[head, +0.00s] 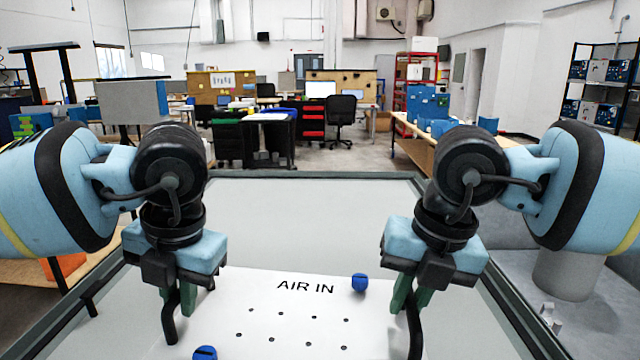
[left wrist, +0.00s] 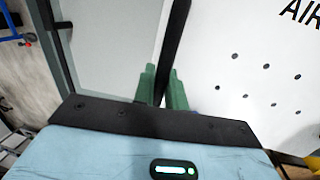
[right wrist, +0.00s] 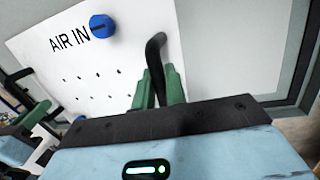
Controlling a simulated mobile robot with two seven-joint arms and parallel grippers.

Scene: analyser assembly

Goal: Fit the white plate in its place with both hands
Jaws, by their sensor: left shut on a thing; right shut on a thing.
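The white plate (head: 285,318) has "AIR IN" lettering, small dark holes and two blue knobs (head: 359,282) (head: 205,353). It lies flat on or just over a grey framed surface; I cannot tell if they touch. My left gripper (head: 182,298) is shut on the plate's left black handle (head: 169,320), which also shows in the left wrist view (left wrist: 173,45). My right gripper (head: 411,298) is shut on the right black handle (head: 414,335), seen too in the right wrist view (right wrist: 154,55). The plate's near edge is cut off in the head view.
The grey surface (head: 300,215) is bare beyond the plate, with a raised dark frame (head: 310,174) around it. Beyond it are a wooden bench with blue bins (head: 430,110) at right, a black chair (head: 342,112) and desks, all well away.

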